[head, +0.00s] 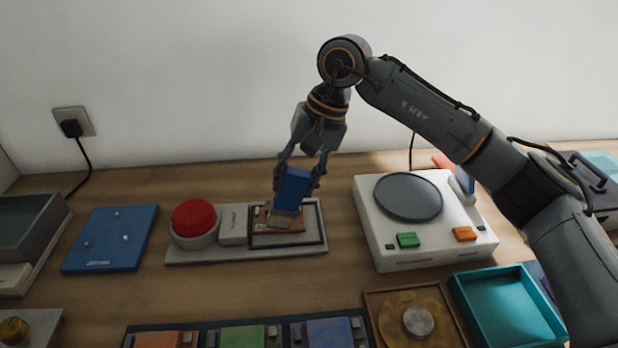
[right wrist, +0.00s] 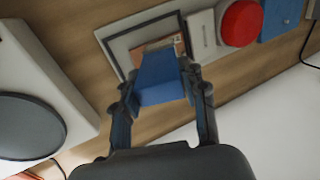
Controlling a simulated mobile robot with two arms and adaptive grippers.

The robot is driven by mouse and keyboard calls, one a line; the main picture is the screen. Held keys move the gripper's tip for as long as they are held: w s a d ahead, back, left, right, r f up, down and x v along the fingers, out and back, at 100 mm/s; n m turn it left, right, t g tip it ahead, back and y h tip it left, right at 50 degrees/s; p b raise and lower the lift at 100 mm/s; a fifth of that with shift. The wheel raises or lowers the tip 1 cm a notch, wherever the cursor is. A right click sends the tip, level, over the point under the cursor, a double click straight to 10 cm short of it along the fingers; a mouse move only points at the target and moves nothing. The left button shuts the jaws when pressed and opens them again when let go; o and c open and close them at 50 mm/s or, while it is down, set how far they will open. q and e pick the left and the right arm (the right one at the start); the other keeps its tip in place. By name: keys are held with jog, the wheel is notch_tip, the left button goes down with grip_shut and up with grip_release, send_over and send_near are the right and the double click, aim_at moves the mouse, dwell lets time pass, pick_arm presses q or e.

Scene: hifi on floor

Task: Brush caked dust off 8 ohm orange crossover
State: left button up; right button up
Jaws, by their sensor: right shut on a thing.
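My right gripper (head: 299,178) is shut on the blue handle of a brush (head: 292,188). The brush points down, slightly tilted, with its greyish bristle end over an orange board (head: 263,219) in a dark square frame. I cannot tell whether the bristles touch the board. In the right wrist view the blue brush (right wrist: 160,78) sits between the two fingers and hides much of the orange board (right wrist: 178,42). Another orange piece (head: 157,340) lies in a dark tray at the front. Neither orange piece has a readable label. My left gripper is not in view.
The framed board is on a grey base (head: 205,256) with a red button (head: 194,217). A white turntable-like unit (head: 375,245) stands right, a blue pegged plate (head: 110,240) left. A teal tray (head: 540,330) and a dark tray of colored pieces (head: 200,327) lie in front.

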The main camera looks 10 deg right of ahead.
jog(key=shift+a, duration=0.25)
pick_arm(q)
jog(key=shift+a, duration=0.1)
pick_arm(e)
jog(key=shift+r+p, duration=1.6)
jog(key=shift+r, duration=1.5)
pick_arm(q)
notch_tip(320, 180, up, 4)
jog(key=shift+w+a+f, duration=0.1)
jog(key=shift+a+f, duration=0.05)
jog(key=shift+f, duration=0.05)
pick_arm(e)
jog(key=shift+r+p, duration=1.15)
jog(key=shift+r, duration=0.35)
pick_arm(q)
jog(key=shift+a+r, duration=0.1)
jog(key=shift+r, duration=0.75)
